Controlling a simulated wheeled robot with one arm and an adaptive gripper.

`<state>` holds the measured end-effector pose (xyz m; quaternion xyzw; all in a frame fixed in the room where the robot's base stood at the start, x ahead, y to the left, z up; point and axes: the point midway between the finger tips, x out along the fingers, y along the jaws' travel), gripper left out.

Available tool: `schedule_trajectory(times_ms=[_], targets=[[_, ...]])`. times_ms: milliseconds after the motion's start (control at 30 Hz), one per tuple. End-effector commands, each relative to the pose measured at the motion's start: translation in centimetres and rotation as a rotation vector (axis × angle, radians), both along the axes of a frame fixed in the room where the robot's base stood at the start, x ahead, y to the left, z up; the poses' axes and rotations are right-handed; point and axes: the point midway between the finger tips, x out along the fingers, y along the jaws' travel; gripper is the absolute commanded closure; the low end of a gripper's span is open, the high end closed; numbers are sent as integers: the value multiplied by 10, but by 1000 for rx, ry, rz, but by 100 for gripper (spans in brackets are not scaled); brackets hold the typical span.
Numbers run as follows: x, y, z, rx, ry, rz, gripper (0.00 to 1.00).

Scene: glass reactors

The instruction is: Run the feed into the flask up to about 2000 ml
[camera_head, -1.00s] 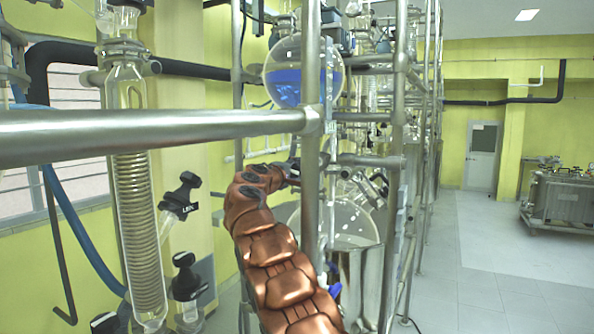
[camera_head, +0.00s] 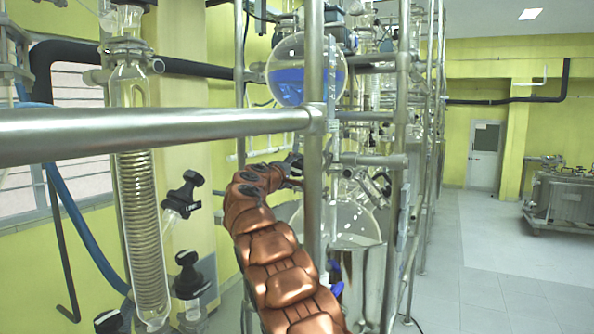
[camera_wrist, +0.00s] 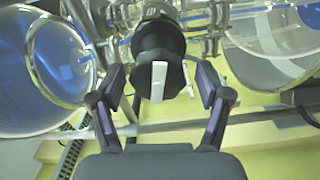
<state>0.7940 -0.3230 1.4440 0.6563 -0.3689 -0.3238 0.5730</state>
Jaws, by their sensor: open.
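A round glass vessel (camera_head: 288,84) partly filled with blue liquid hangs high in the metal frame in the head view. Below it is a large clear round flask (camera_head: 352,224), partly hidden by a post and my arm; no blue liquid shows in its visible part. In the wrist view, a black valve knob (camera_wrist: 158,48) with a white bar on its face sits between the fingertips of my gripper (camera_wrist: 160,80). The gripper is open, with a gap to the knob on both sides. In the head view my gripper (camera_head: 294,170) is small and partly hidden behind the post.
A metal rail (camera_head: 150,133) crosses in front, joined to an upright post (camera_head: 313,190) close to my arm. A coiled glass condenser (camera_head: 143,230) and black-capped valves (camera_head: 182,194) stand at left. Open floor (camera_head: 500,270) lies at right.

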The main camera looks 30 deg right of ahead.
Motion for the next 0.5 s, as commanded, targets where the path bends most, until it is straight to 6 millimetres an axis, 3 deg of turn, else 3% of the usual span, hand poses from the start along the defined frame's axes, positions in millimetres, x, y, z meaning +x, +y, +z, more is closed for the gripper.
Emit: schedule_trajectory(times_ms=[500], targets=[[-30,46,1,-4,1,-3,24]])
